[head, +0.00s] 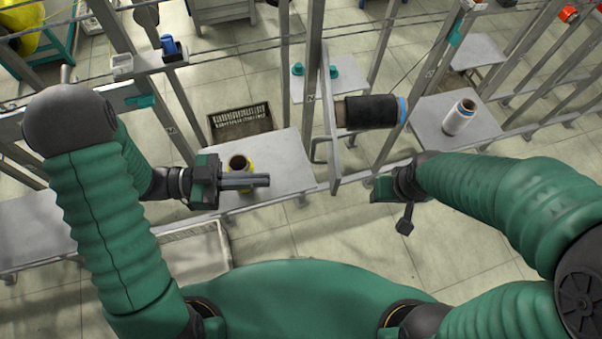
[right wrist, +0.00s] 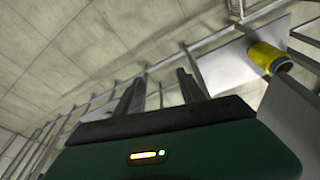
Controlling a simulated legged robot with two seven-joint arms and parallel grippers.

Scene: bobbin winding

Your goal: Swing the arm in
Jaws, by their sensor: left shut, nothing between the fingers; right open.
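A metal swing arm (head: 334,130) with a bracket-shaped handle stands at the middle of the frame in the head view. A black bobbin (head: 370,111) with a blue end lies level beside it, reaching to the right. My left gripper (head: 268,181) is shut and empty, left of the arm and over the shelf, in front of a yellow bobbin (head: 237,164). My right gripper (head: 384,190) is below and right of the handle, apart from it. Its fingers (right wrist: 158,88) stand open and empty in the right wrist view, where a yellow bobbin (right wrist: 268,58) also shows.
A white bobbin (head: 459,117) stands on the right shelf (head: 427,110). A dark crate (head: 240,122) sits on the floor behind the rail. Metal posts and rails cross the scene. The tiled floor between my arms is mostly clear.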

